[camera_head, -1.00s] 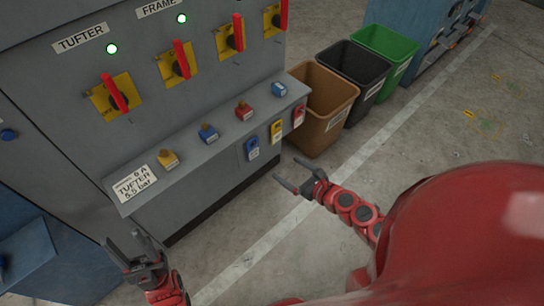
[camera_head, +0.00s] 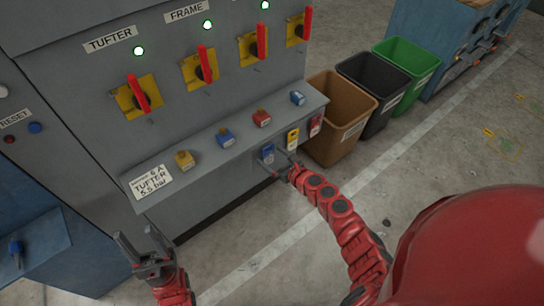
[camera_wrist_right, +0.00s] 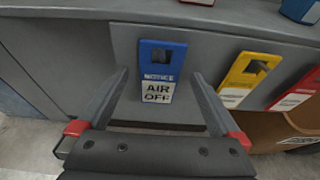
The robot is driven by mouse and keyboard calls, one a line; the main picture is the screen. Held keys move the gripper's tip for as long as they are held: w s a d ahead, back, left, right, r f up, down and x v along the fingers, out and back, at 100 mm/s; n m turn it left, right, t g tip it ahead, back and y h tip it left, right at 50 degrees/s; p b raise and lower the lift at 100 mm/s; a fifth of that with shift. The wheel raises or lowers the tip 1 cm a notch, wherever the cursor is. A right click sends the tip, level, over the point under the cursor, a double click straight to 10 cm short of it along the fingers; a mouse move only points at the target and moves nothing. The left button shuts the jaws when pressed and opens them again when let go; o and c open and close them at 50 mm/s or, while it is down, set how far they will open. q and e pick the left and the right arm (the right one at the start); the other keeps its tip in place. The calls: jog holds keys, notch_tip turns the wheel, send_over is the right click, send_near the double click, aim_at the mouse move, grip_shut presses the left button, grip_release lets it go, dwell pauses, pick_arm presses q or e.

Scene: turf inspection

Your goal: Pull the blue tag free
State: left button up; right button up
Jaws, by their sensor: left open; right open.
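The blue tag (camera_head: 267,154) hangs on the front face of the grey machine, below its ledge. In the right wrist view the blue tag (camera_wrist_right: 161,70) reads "NOTICE AIR OFF" and has a square hole near its top. My right gripper (camera_head: 280,167) is open at the tag. In the wrist view its fingers (camera_wrist_right: 160,85) stand to either side of the tag's lower part, apart from it, with nothing between them held. My left gripper (camera_head: 143,243) is open and empty at the lower left, away from the tag.
A yellow tag (camera_head: 293,138) and a red tag (camera_head: 315,125) hang to the right of the blue one. Several padlocks, including a blue one (camera_head: 225,137), sit on the ledge (camera_head: 205,155) above. A brown bin (camera_head: 335,120) stands close to the right.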

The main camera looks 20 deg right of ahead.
jog(key=shift+w+a, duration=0.15)
jog(key=shift+w, duration=0.1)
jog(key=c, duration=1.5)
